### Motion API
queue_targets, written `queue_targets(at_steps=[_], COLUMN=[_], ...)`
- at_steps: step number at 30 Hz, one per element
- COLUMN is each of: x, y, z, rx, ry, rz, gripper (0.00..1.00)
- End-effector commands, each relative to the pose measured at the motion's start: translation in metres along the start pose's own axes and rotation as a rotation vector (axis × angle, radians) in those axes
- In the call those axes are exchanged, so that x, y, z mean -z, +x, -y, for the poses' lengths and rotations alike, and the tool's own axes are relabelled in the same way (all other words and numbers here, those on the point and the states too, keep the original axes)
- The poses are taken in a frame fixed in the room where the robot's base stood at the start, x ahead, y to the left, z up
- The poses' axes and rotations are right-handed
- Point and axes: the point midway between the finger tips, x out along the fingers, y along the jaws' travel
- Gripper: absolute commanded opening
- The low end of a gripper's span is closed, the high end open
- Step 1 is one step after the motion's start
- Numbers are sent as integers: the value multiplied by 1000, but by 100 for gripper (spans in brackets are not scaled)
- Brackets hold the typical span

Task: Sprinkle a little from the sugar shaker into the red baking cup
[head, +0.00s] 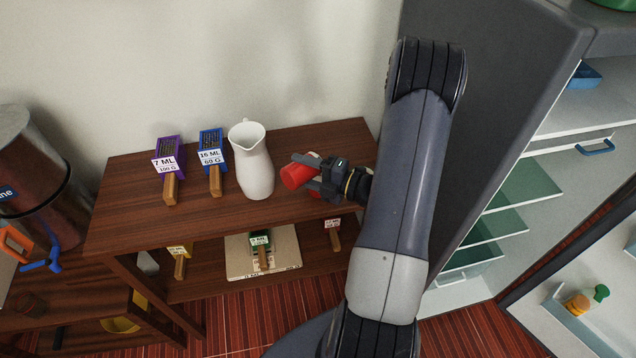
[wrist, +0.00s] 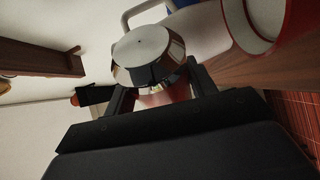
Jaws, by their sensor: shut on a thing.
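My gripper (head: 322,178) is over the wooden top, to the right of the white pitcher. It is shut on the sugar shaker, whose round pale lid with a shiny metal side (wrist: 145,52) shows beyond the fingers (wrist: 150,92) in the wrist view. Part of its body between the fingers is hidden. In the head view the fingers and hand mostly hide the shaker. The red baking cup (head: 296,177) is just left of my fingers. In the wrist view the cup (wrist: 282,42) is at the upper right, with a pale inside, apart from the shaker lid.
A lower shelf holds more scoops and a pale board (head: 236,261). An open fridge (head: 535,190) is at right.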

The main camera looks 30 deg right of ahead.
Motion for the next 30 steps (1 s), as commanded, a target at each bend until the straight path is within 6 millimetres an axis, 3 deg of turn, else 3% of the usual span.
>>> queue_targets(at_steps=[1,3,5,17,23,27,30], x=[0,0,1,2,2,3,1], y=[1,1,1,2,2,2,1], z=[21,27,15,10,22,7,19], rx=[18,39,50,95,147,205,249], ry=[-43,-95,-122,-230,-355,-495,-599], rz=[2,5,6,13,21,29,34], gripper=[25,25,25,25,25,25,25])
